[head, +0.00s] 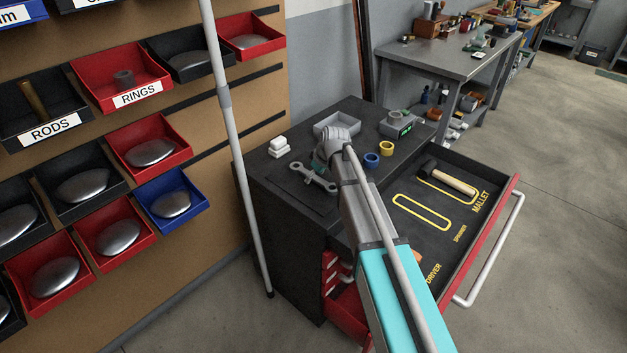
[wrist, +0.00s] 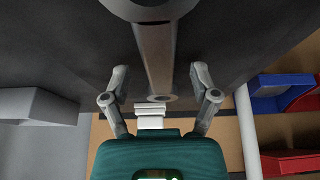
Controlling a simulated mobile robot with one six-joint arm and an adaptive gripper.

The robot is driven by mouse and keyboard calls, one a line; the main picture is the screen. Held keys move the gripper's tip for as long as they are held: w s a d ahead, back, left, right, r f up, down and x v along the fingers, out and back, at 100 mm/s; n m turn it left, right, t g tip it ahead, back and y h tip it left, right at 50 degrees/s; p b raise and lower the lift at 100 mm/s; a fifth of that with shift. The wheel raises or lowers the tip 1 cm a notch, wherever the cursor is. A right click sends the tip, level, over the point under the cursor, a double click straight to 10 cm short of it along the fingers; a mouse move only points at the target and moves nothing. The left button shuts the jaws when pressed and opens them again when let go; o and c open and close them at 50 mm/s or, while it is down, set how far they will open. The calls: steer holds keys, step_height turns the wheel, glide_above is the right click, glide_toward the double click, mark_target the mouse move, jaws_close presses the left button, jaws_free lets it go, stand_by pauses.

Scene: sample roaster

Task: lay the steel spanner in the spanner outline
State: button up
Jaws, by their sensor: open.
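The steel spanner (head: 314,179) lies on the dark top of the cabinet, near its front left part. It also shows in the wrist view (wrist: 153,60), its shaft running between my fingers. My gripper (wrist: 159,78) is open, with one finger on each side of the spanner and visible gaps. In the head view only a bit of its teal body shows beside the spanner; my arm hides the rest. The spanner outline (head: 405,196) is a yellow rounded shape in the open drawer, with a small spanner label beside it. It is empty.
A mallet (head: 448,178) lies in the drawer behind the outline; an orange item (head: 417,256) lies in front, partly hidden. On the cabinet top are white blocks (head: 279,147), a grey tray (head: 336,124), blue (head: 371,160) and yellow (head: 386,148) rings and a scale (head: 397,125).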

stand_by(0.4)
jaws_close()
